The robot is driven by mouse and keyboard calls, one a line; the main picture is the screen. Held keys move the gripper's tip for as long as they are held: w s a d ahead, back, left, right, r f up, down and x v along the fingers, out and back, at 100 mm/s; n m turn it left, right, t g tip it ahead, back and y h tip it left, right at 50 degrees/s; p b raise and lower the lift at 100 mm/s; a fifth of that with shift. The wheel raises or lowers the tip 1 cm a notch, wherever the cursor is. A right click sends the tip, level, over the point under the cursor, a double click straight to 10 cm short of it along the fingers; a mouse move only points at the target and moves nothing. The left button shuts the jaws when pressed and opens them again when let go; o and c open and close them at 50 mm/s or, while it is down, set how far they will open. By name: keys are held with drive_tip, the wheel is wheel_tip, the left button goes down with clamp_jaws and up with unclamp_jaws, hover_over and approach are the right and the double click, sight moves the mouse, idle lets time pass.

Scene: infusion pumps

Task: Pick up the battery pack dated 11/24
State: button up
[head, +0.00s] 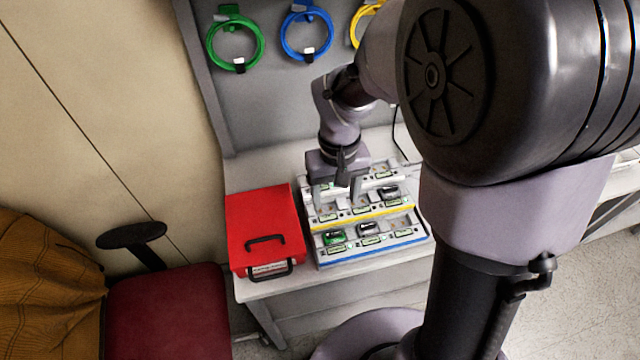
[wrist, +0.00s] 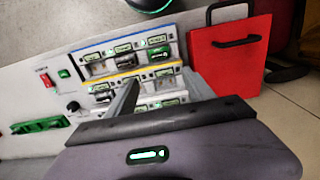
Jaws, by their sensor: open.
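A white stepped rack (head: 375,247) with yellow and blue edge strips stands on the bench and holds small battery packs in slots. A green pack (head: 335,237) and a dark pack (head: 369,230) sit in the front row. Another dark pack (head: 389,193) sits farther back. The green pack (wrist: 157,52) and a dark pack (wrist: 126,62) also show in the wrist view. The dates are too small to read, so I cannot tell which pack is dated 11/24. My gripper (head: 338,193) is open above the rack's back left part, its fingers pointing down; it hides some slots.
A red box (head: 262,228) with black handles stands close to the rack's left. Green (head: 235,42) and blue (head: 307,30) cable coils hang on the back panel. A dark red chair (head: 168,310) stands at the lower left.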

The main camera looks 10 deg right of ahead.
drive_tip(key=b, duration=0.2)
hover_over(334, 231)
drive_tip(key=f, duration=0.7)
drive_tip(key=shift+w+f, duration=0.1)
drive_tip(key=shift+w, duration=0.2)
drive_tip(key=f, duration=0.2)
drive_tip(key=f+b, duration=0.1)
drive_tip(key=f, duration=0.1)
drive_tip(key=f+b, duration=0.1)
drive_tip(key=shift+s+f, duration=0.25)
drive_tip(key=shift+f, duration=0.15)
drive_tip(key=shift+r, duration=0.1)
clamp_jaws()
